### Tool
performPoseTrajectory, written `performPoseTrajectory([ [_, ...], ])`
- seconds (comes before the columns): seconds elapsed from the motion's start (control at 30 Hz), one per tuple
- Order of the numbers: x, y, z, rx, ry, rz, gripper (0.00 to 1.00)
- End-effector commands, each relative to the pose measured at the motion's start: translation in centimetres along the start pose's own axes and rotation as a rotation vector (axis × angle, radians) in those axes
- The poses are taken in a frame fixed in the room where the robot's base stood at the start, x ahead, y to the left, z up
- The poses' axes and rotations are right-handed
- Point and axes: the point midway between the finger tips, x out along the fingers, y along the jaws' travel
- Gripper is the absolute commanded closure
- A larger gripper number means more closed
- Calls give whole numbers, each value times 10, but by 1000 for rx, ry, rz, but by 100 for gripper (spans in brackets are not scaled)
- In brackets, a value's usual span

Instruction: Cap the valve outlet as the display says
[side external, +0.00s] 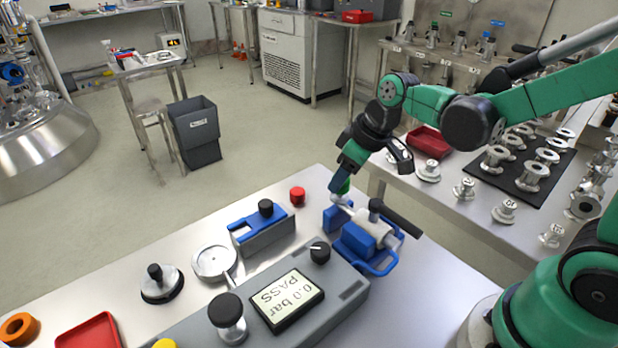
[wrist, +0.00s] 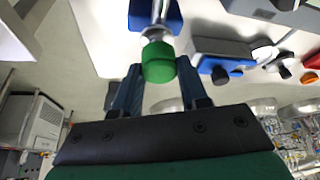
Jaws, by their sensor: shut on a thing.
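The display (side external: 287,299) on the grey console reads "0.0 bar" and "PASS". The valve (side external: 360,214), silver with a black handle, sits in a blue holder (side external: 357,242) at the console's far right corner. My gripper (side external: 341,190) is at the valve's far end. In the wrist view a green cap (wrist: 158,62) is between the fingers of my gripper (wrist: 158,75), which is shut on it. The cap lines up with the silver outlet (wrist: 157,32) and appears to touch it; whether it is fully seated cannot be told.
A red cap-like piece (side external: 297,196) and a blue fixture with a black knob (side external: 262,228) stand left of the valve. A round gauge-like disc (side external: 213,262) and a red tray (side external: 90,334) lie further left. Flanged fittings (side external: 532,176) crowd the bench behind my arm.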

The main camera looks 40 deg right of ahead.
Motion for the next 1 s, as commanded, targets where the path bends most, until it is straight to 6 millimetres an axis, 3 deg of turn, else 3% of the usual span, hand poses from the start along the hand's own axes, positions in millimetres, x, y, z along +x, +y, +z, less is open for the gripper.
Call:
performPoseTrajectory([
  [1.0,6,0,2,0,0,0,100],
])
